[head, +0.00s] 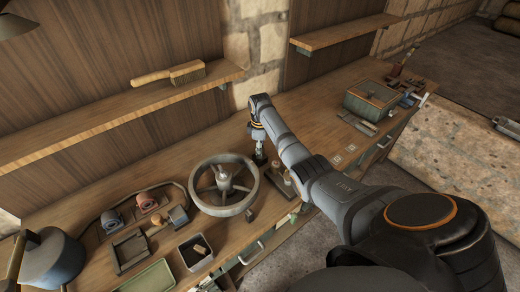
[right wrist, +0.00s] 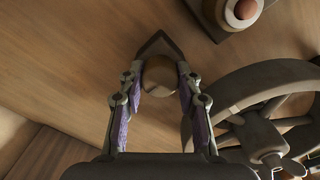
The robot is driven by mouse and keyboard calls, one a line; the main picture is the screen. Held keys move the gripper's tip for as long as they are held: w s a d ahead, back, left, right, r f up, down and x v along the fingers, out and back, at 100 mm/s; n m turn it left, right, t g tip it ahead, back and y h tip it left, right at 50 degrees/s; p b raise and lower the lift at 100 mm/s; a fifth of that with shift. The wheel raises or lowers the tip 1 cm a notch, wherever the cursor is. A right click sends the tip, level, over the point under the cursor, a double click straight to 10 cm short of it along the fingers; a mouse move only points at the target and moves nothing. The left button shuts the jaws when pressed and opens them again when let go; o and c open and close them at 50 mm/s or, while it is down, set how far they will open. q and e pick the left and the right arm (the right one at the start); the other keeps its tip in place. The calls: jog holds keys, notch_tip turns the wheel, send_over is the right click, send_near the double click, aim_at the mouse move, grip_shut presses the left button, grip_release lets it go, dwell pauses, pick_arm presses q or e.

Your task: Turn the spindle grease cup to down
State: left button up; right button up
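My right gripper (head: 260,150) reaches down to the bench just behind and right of the spoked handwheel (head: 243,203). In the right wrist view its two purple-padded fingers (right wrist: 160,78) stand on either side of a round brown cap (right wrist: 160,76), which may be the grease cup. A dark pointed plate (right wrist: 158,44) shows beyond the cap, its point toward the top of that picture. The fingertips are very close to the cap's sides, but I cannot tell if they touch. In the head view the gripper mostly hides the cap. My left gripper is not seen.
The handwheel (right wrist: 262,108) is close on the right in the wrist view. A reddish knob on a block (right wrist: 245,10) stands nearby. Trays (head: 195,251) and small parts lie left of the wheel. A green box (head: 372,97) stands at the far right. A brush (head: 170,74) lies on the shelf.

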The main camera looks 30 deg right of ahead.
jog(key=c, duration=0.5)
jog(key=m+p, duration=0.2)
jog(key=m, duration=0.1)
jog(key=shift+r+p, duration=0.2)
jog(key=shift+p, duration=0.1)
jog(key=m+p, duration=0.1)
jog(key=m, duration=0.3)
jog(key=shift+p, duration=0.35)
jog(key=m+p, duration=0.1)
jog(key=m, duration=0.4)
jog(key=shift+f+p, duration=0.1)
jog(key=shift+p, duration=0.25)
jog(key=m+p, duration=0.1)
jog(key=m, duration=0.5)
jog(key=shift+w, duration=0.1)
